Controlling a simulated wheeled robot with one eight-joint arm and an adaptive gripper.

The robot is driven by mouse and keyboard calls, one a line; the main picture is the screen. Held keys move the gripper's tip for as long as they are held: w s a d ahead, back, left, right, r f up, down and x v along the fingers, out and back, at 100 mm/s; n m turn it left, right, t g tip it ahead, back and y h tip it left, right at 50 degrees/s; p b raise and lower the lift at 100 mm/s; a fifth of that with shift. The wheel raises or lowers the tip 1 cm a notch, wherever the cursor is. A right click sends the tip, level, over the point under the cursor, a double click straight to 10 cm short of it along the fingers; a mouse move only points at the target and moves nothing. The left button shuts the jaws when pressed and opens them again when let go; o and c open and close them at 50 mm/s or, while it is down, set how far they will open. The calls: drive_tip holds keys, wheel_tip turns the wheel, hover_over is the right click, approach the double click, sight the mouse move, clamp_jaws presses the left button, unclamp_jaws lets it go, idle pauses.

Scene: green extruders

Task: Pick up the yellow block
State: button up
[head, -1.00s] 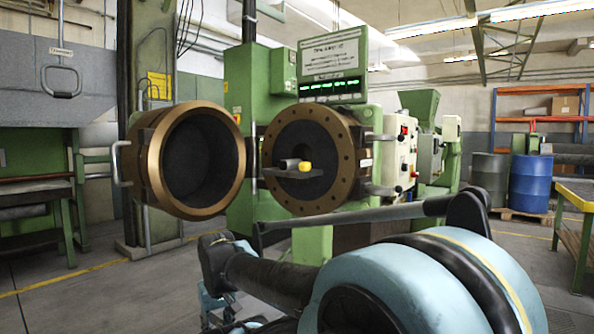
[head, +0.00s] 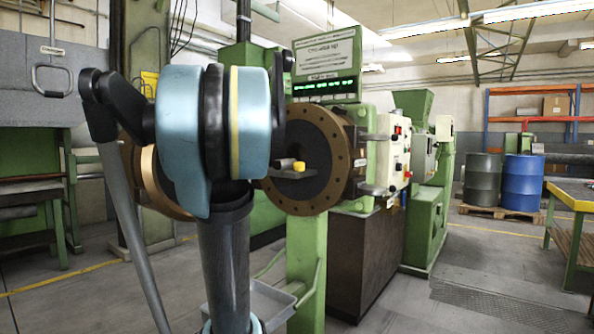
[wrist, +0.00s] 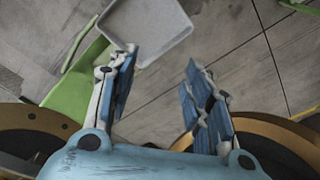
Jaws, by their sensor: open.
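The yellow block (head: 299,167) is small in the head view. It sits on a thin dark ledge (head: 290,174) in front of the round bronze-rimmed face of the green machine, beside a grey cylindrical piece (head: 283,163). My arm stands just to the left of it in the head view, and my gripper is not visible there. In the wrist view my gripper (wrist: 160,72) is open with nothing between its fingers. It points down toward the floor, and the block is not in that view.
A grey tray (head: 278,302) stands low near the machine; it also shows beyond the fingers in the wrist view (wrist: 176,50). Bronze rims (wrist: 284,128) lie at both lower sides of the wrist view. The open bronze door (head: 155,180) is partly behind my arm.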

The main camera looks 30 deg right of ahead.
drive_tip(key=w+d+r+m, duration=0.3)
drive_tip(key=w+d+r, duration=0.3)
drive_tip(key=r, duration=0.4)
wheel_tip(320, 180, up, 16)
drive_tip(key=f+m+g, duration=0.1)
drive_tip(key=m, duration=0.6)
hover_over(299, 166)
drive_tip(key=w+d, duration=0.2)
drive_tip(key=f, duration=1.1)
drive_tip(key=shift+w+a+f, duration=0.1)
drive_tip(key=shift+w+a, duration=0.05)
drive_tip(key=shift+a, duration=0.05)
drive_tip(key=shift+a+f, duration=0.2)
drive_tip(key=shift+f, duration=2.5)
drive_tip(key=c, duration=0.8)
